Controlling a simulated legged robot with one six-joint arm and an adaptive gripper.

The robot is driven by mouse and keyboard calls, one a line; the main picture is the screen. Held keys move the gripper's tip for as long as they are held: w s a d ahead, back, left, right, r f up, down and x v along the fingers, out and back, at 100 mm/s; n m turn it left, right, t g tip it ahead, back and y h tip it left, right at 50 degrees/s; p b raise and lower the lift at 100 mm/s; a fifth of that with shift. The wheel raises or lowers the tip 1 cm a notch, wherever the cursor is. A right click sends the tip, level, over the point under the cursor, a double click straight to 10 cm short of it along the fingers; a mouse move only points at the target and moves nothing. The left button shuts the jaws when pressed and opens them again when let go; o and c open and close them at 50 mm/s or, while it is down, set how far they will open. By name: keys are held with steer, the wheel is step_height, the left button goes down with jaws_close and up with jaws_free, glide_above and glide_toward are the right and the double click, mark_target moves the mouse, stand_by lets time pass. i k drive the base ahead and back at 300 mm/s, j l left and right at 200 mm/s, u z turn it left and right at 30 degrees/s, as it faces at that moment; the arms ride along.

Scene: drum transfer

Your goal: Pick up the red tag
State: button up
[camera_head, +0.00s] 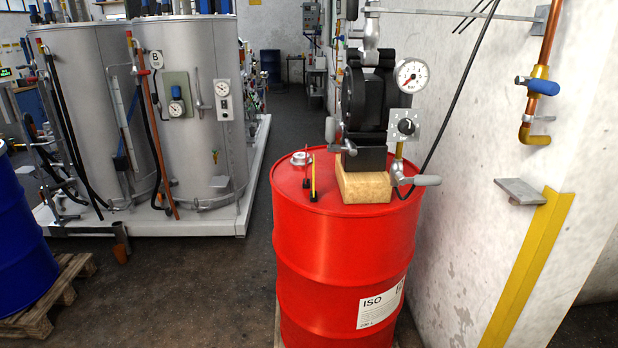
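No clear red tag shows in the camera_head view. On top of the red drum (340,265), a thin upright red piece (307,167) with a dark base stands next to a thin upright yellow piece (314,180). The red piece may be the tag, but it is too small to tell. Both stand left of the wooden block (364,187), near a round metal cap (300,158). My gripper is not in view.
A black pump (366,105) with a pressure gauge (410,75) stands on the wooden block. A white wall with a copper pipe (545,60) is at right. Grey tanks (195,110) and a blue drum (18,245) are at left. Dark floor is clear between them and the red drum.

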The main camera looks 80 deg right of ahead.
mark_target(306, 183)
steer(key=i+z, duration=0.2)
steer(key=z, duration=0.25)
steer(key=i+z, duration=0.2)
steer(key=z, duration=0.25)
steer(key=i+z, duration=0.2)
steer(key=z, duration=0.25)
steer(key=i+z, duration=0.1)
steer(key=z, duration=0.3)
steer(key=i+z, duration=0.1)
steer(key=z, duration=0.3)
steer(key=i+z, duration=0.1)
steer(key=z, duration=0.25)
steer(key=i+j+z, duration=0.1)
steer(key=z, duration=0.3)
